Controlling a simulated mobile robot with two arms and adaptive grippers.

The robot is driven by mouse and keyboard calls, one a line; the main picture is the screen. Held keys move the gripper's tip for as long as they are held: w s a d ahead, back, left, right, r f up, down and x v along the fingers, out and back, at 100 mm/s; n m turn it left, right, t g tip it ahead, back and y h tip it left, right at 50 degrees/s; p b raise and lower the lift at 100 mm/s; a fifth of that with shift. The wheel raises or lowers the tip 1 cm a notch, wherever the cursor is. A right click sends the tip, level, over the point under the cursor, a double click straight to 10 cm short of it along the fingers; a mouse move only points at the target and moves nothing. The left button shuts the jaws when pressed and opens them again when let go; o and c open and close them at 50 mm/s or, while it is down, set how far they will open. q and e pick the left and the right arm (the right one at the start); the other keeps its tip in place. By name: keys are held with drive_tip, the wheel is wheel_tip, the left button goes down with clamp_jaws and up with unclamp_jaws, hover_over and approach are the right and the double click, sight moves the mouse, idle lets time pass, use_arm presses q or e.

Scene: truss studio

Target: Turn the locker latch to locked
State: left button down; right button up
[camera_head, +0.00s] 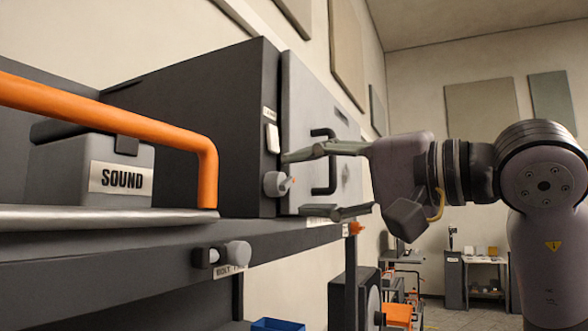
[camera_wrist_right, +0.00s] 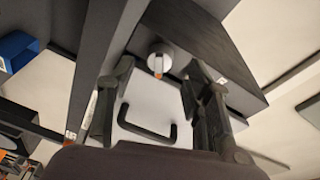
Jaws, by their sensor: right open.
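The locker (camera_head: 215,125) is a dark grey box on a shelf, with a paler grey door (camera_head: 305,105) and a black door handle (camera_head: 330,165). The latch (camera_head: 274,184) is a round pale knob with an orange-tipped pointer, beside the door's edge. It also shows in the wrist view (camera_wrist_right: 158,52), its pointer directed over the door side. My right gripper (camera_head: 308,186) is open and empty, its fingers spread above and below the latch's height in the head view. In the wrist view the latch lies between the fingers, apparently ahead of them; contact cannot be told. My left gripper is out of view.
A grey box labelled SOUND (camera_head: 95,170) and an orange bar (camera_head: 120,122) are at left. A second knob (camera_head: 236,255) is on the shelf's front edge. A blue bin (camera_head: 277,325) sits below. A orange-topped fitting (camera_head: 354,230) stands below the gripper.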

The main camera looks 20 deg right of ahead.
sight(289, 184)
drive_tip(key=shift+p+x, duration=0.4)
drive_tip(key=shift+x, duration=1.2)
drive_tip(key=shift+s, duration=0.1)
drive_tip(key=shift+c, duration=0.6)
clamp_jaws()
